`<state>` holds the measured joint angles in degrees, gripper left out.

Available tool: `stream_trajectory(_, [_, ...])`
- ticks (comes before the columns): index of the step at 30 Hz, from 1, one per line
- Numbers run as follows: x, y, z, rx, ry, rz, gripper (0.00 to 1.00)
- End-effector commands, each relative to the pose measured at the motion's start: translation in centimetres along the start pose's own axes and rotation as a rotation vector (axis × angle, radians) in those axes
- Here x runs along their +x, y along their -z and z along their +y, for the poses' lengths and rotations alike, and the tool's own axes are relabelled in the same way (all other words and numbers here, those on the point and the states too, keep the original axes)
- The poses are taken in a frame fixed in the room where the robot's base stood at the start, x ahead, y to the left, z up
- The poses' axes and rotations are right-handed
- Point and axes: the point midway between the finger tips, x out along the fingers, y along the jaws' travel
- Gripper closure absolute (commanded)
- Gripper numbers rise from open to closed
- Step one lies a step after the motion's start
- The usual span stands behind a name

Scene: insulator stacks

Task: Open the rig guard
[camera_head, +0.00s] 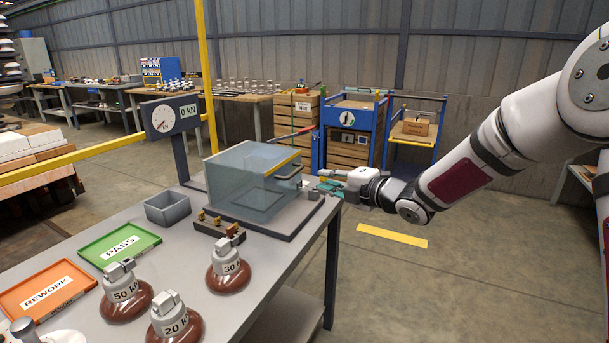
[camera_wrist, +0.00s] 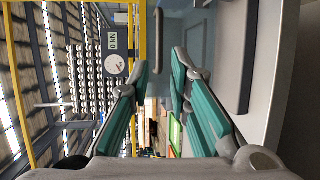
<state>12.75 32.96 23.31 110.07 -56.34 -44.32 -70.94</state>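The rig guard (camera_head: 250,180) is a clear bluish box with a yellow top edge, sitting down over the dark rig base (camera_head: 285,226) on the grey table. Its bar handle (camera_head: 289,172) is on the side facing my arm. In the wrist view the handle (camera_wrist: 158,40) shows as a grey bar just beyond the fingertips, roughly in line with the gap between them. My gripper (camera_head: 324,181) is to the right of the guard, near the handle level. In the wrist view my gripper (camera_wrist: 160,62) is open, with nothing between its teal fingers. I see no contact with the handle.
A force gauge (camera_head: 166,118) reading 0 kN stands behind the guard. A grey bin (camera_head: 168,208), a green PASS tray (camera_head: 119,244), an orange REWORK tray (camera_head: 45,292) and brown insulators marked with loads, one at the front (camera_head: 228,268), share the table. Floor beyond the table's right edge is clear.

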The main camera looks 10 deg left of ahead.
Motion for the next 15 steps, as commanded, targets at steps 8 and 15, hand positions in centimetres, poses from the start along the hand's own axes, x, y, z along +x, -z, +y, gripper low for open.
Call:
stream_trajectory(8, [4.4, 0.1, 0.0, 0.003, 0.0, 0.001, 0.82])
stream_trajectory(15, [9.1, 0.1, -0.1, 0.004, 0.001, 0.0, 0.82])
